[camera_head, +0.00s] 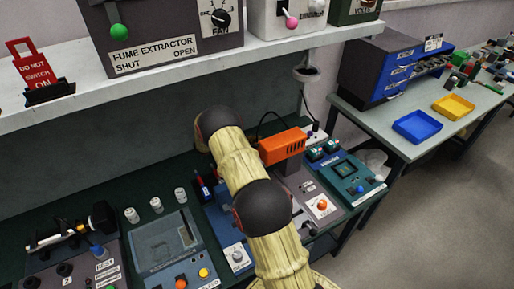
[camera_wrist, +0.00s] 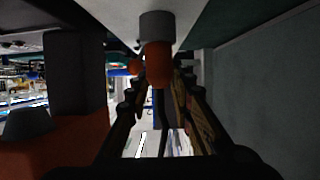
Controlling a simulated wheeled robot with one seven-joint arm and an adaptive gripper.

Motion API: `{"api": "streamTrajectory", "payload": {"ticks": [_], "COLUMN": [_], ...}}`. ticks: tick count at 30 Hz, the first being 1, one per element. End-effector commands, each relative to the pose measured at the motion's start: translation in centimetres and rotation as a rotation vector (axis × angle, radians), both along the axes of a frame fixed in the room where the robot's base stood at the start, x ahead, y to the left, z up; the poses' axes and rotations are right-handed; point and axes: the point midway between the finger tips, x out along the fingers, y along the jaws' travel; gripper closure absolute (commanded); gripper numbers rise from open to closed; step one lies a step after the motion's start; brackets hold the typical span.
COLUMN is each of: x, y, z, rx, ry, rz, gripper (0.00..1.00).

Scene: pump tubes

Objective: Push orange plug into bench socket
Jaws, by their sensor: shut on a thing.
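The orange plug (camera_wrist: 158,65) is between the fingertips of my gripper (camera_wrist: 158,80) in the wrist view, and the gripper is shut on it. A grey cylindrical piece (camera_wrist: 157,25) meets the plug's upper end in that picture, against a pale surface. I cannot tell whether this piece belongs to the plug or to the socket. In the head view my arm hides the gripper and the plug. I cannot make out the bench socket for certain.
An orange box-shaped tool (camera_head: 282,146) with a black cable stands right of my arm. Instrument panels (camera_head: 170,250) line the bench. The shelf (camera_head: 60,110) overhangs it, carrying the fume extractor box (camera_head: 165,35). A side table at right holds blue (camera_head: 417,127) and yellow (camera_head: 454,106) trays.

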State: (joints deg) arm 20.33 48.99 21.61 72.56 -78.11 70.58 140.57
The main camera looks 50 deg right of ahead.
Motion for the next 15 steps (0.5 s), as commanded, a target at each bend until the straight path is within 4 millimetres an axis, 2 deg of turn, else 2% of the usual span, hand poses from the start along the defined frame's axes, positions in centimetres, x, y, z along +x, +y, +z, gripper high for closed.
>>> {"api": "streamTrajectory", "payload": {"ticks": [6, 15], "x": [0.00, 0.04], "y": [0.01, -0.01], "z": [0.00, 0.37], "rx": [0.000, 0.000], "ry": [0.000, -0.001], "rz": [0.000, 0.001], "gripper": [1.00, 1.00]}}
